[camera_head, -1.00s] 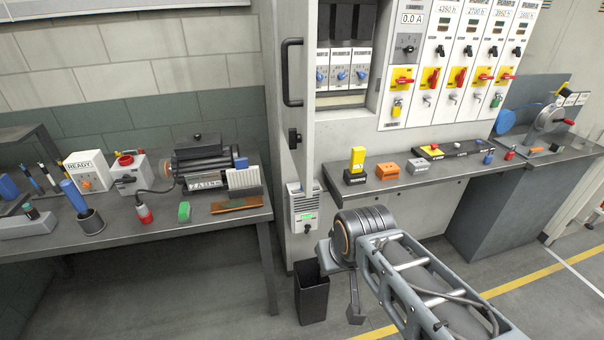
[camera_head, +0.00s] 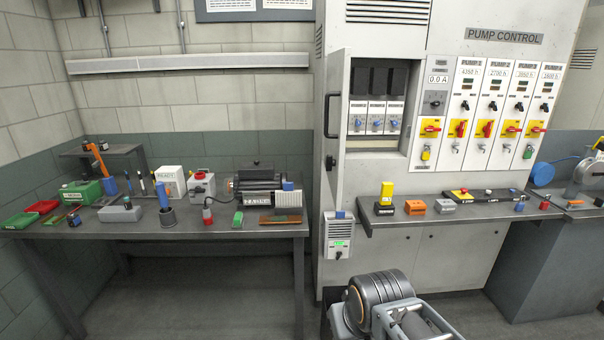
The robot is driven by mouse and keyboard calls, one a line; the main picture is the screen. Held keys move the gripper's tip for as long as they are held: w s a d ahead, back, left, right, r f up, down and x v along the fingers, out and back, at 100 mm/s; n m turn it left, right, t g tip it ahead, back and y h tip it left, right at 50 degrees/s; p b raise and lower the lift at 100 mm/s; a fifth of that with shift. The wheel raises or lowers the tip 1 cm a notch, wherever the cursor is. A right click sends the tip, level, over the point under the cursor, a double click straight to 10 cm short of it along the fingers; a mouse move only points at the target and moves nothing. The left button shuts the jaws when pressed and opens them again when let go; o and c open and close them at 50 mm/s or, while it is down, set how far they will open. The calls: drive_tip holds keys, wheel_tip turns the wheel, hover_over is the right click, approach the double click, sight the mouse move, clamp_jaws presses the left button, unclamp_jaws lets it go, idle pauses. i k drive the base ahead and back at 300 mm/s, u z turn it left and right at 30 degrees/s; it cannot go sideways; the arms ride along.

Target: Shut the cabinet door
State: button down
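The cabinet door (camera_head: 336,190) is a pale grey panel at the left of the pump control cabinet (camera_head: 448,32). It stands open, swung out toward me and seen nearly edge-on, with a dark bar handle (camera_head: 332,115) and a black knob below it. The opening beside it shows several breaker modules (camera_head: 376,118) inside. My arm (camera_head: 385,305) shows at the bottom centre, below and in front of the door, apart from it. My gripper is not visible in this view.
A shelf (camera_head: 455,214) with a yellow block, orange box and switch box juts out right of the door. A cluttered workbench (camera_head: 170,235) stands left. Floor before it is clear.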

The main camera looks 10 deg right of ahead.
sight(336, 99)
drive_tip(key=u, duration=0.65)
drive_tip(key=i, duration=1.2)
drive_tip(key=u, duration=0.25)
